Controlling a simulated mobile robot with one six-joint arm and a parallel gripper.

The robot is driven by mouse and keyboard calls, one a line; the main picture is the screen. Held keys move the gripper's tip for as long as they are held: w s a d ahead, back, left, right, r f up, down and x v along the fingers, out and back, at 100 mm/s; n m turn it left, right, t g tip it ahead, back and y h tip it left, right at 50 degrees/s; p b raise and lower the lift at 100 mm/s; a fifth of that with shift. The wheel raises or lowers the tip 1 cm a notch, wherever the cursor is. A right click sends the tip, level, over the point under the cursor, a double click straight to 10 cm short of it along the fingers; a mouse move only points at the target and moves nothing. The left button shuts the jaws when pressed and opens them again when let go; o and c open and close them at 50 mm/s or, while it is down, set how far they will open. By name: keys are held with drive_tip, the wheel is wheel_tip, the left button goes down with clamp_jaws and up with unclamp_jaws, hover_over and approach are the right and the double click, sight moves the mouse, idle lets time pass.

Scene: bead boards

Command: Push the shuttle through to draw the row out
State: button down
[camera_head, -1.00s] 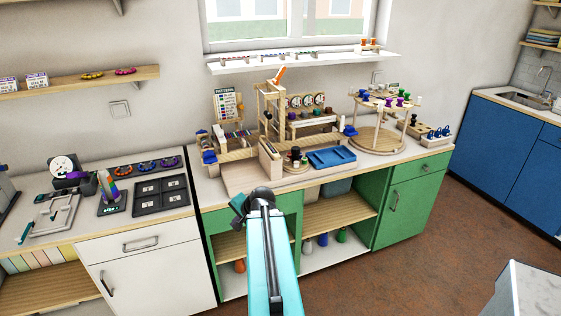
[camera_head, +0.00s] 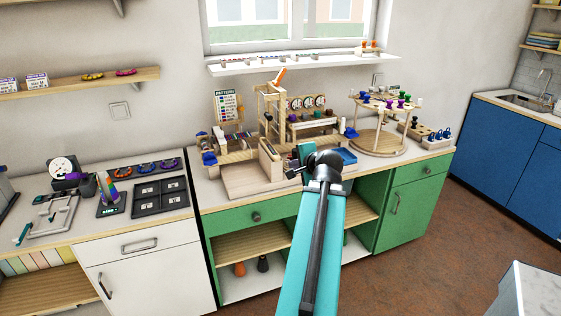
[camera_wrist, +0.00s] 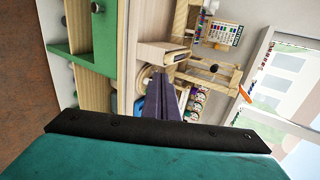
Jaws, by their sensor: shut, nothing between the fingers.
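The wooden bead loom (camera_head: 272,112), a tall frame with an orange lever (camera_head: 279,76) on top, stands on the worktop under the window. It also shows sideways in the wrist view (camera_wrist: 222,73). A blue piece (camera_head: 208,158) sits at its left end and another (camera_head: 350,132) at its right end. I cannot tell which part is the shuttle. My gripper (camera_head: 293,174) is in front of the loom, over the front of the worktop, apart from the frame. Its fingers (camera_wrist: 166,97) are together and empty in the wrist view. My arm hides part of the front right of the worktop.
A blue tray (camera_head: 346,157) lies behind my wrist, partly hidden. A round wooden stand with coloured spools (camera_head: 384,103) is at the right. A pattern chart (camera_head: 228,105) stands behind the loom. A bare wooden board (camera_head: 252,180) lies at the front left.

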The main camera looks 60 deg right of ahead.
drive_tip(key=shift+w+d+p, duration=0.2)
drive_tip(key=shift+w+p, duration=0.1)
drive_tip(key=shift+p, duration=0.6)
drive_tip(key=p, duration=0.5)
approach(278, 159)
wheel_tip(278, 159, down, 3)
drive_tip(key=w, duration=0.1)
drive_tip(key=shift+w+d+p, duration=0.95)
drive_tip(key=shift+w+d, duration=0.5)
drive_tip(key=shift+w, duration=0.15)
drive_tip(key=shift+f, duration=0.1)
drive_tip(key=shift+w+d, duration=0.1)
